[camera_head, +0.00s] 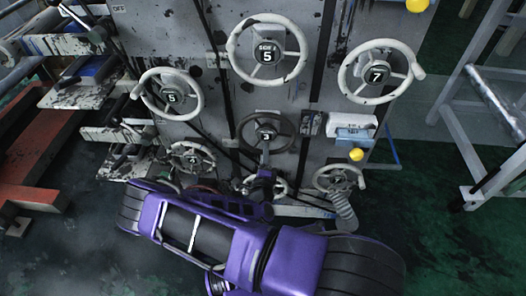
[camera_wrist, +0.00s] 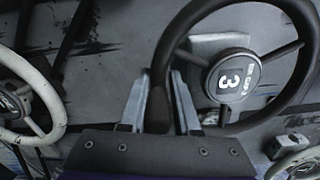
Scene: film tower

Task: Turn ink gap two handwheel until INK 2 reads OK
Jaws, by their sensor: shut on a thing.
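A dark-rimmed handwheel (camera_head: 281,125) sits in the middle of the grey machine panel, among white-rimmed wheels. In the wrist view its hub (camera_wrist: 234,76) carries a 3, turned on its side, with small lettering too small to read surely. My gripper (camera_head: 264,174) is at the lower part of this wheel. In the wrist view the two fingers of my gripper (camera_wrist: 160,95) stand on either side of the dark rim (camera_wrist: 170,45) and are shut on it. No INK 2 readout can be made out in either view.
White handwheels marked 5 (camera_head: 244,26), 7 (camera_head: 411,54) and 5 (camera_head: 194,82) surround the dark one. Lower wheels (camera_head: 208,150) and (camera_head: 338,188) sit close to my arm. A metal frame (camera_head: 452,125) stands at the right. Open green floor (camera_head: 440,250) lies at the lower right.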

